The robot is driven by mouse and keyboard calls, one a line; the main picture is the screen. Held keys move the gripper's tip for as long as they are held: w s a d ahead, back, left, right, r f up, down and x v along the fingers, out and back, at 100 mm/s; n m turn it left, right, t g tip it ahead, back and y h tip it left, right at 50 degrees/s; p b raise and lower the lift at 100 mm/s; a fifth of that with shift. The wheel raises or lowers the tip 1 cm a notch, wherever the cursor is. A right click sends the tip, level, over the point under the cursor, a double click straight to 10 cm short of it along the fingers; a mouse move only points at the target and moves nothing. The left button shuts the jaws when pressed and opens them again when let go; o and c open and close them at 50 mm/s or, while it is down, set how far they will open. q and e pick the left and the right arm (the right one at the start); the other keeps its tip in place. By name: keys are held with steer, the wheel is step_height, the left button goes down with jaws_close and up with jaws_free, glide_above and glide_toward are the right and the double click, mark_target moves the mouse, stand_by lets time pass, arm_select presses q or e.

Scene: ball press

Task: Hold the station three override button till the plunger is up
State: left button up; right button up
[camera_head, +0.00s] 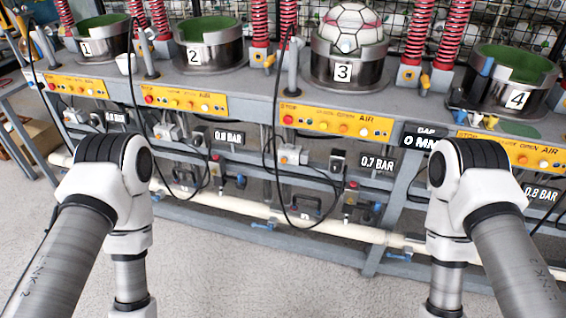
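Station three's metal cup (370,72), marked 3, stands on the bench with a white ball with pink lines (349,27) seated in it. Below it is a yellow panel (336,122) with a red button at its left end and several orange and white ones. Under the panel are a dark box (337,160) and a small box with a red top (351,191). I cannot read which of these is the override button. No plunger can be made out; the area above the ball is cut off. Both my arms bend downward in front of the bench, and both grippers are out of the frame.
Cups one (103,40), two (208,48) and four (512,85) hold no ball. Red springs (411,30) stand between stations. A display (377,164) reads 0.7 BAR. Black hoses hang in front. A cream pipe (290,218) runs low; the floor (230,270) before it is clear.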

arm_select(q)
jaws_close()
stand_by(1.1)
